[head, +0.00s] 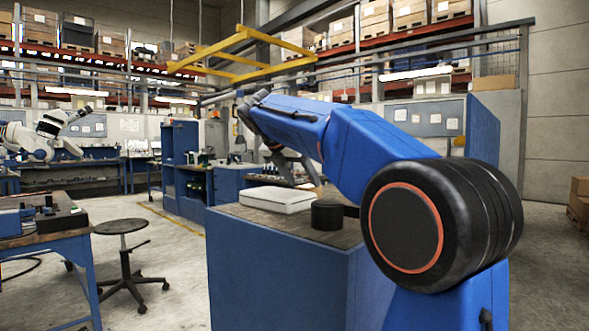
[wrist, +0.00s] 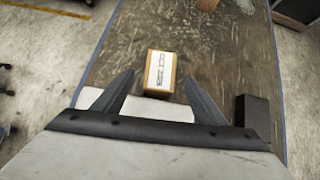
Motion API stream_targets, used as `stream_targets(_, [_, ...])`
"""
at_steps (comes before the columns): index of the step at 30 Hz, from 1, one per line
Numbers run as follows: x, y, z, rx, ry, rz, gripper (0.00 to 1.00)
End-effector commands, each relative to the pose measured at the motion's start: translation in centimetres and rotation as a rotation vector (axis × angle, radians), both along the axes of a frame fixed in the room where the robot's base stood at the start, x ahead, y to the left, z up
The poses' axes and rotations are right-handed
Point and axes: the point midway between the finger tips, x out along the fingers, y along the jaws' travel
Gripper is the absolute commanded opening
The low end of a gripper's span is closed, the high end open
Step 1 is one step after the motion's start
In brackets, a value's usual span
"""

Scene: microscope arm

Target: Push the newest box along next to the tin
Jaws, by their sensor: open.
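A small cardboard box (wrist: 160,72) with a white printed label lies on the worktop (wrist: 105,70). In the wrist view it is between and just beyond the fingertips of my gripper (wrist: 160,79), which is open; I cannot tell whether either finger touches it. The dark tin (head: 327,214) stands near the front of the worktop in the head view. A dark block-like shape (wrist: 254,116) at the right in the wrist view is probably the tin. In the head view my gripper (head: 290,172) is partly hidden behind my blue arm.
A white, soft-edged case (head: 277,200) lies left of the tin; it also shows under my fingers in the wrist view (wrist: 150,109). A stool (head: 124,250) and another bench (head: 45,235) stand at the left.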

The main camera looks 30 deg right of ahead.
Motion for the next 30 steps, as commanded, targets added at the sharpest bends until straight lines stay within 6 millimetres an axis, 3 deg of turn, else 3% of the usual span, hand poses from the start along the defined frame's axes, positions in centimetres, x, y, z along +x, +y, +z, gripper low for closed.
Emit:
stream_targets(12, [1.7, -3.5, -3.8, -0.001, 0.001, -0.001, 0.65])
stream_targets(26, [2.0, -3.9, -4.4, 0.000, 0.000, 0.000, 0.65])
stream_targets(30, [2.0, -3.9, -4.3, 0.000, 0.000, 0.000, 0.31])
